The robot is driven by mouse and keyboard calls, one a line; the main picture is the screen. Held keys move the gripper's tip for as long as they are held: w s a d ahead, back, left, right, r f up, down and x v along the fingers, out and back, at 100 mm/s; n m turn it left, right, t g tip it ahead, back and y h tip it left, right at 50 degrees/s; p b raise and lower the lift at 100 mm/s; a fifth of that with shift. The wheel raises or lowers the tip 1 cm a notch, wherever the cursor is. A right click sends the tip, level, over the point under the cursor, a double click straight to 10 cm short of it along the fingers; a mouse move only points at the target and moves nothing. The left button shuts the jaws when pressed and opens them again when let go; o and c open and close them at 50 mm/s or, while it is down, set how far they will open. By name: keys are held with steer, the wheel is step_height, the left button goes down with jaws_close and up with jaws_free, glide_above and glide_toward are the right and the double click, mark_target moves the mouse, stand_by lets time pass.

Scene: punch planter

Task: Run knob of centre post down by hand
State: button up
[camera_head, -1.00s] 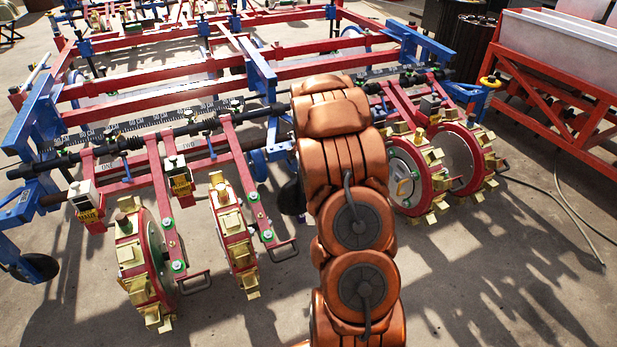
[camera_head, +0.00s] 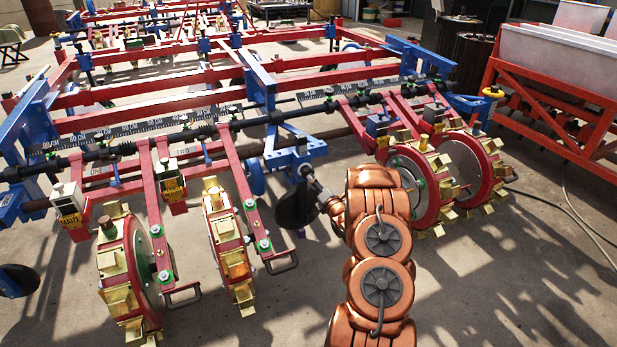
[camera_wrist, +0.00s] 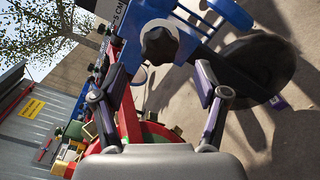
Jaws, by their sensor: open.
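A dark, lobed knob (camera_wrist: 159,46) sits on a blue bracket at the top middle of the wrist view. My gripper (camera_wrist: 160,70) is open, with one finger to the left and one to the right, and the knob shows between and just beyond the fingertips. I cannot tell whether either finger touches it. In the head view my gripper (camera_head: 318,192) is small and partly hidden by my copper-coloured arm, close to the blue centre bracket (camera_head: 297,152) of the planter. The knob is not clearly visible there.
A dark wheel (camera_head: 294,207) stands just left of my gripper and also shows in the wrist view (camera_wrist: 255,65). Red punch wheels with yellow cups stand left (camera_head: 122,270) and right (camera_head: 418,180). Open concrete lies in front.

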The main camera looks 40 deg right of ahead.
mark_target(308, 174)
steer(key=shift+b+x, duration=0.9)
steer(key=shift+x, duration=2.75)
steer(key=c, duration=1.2)
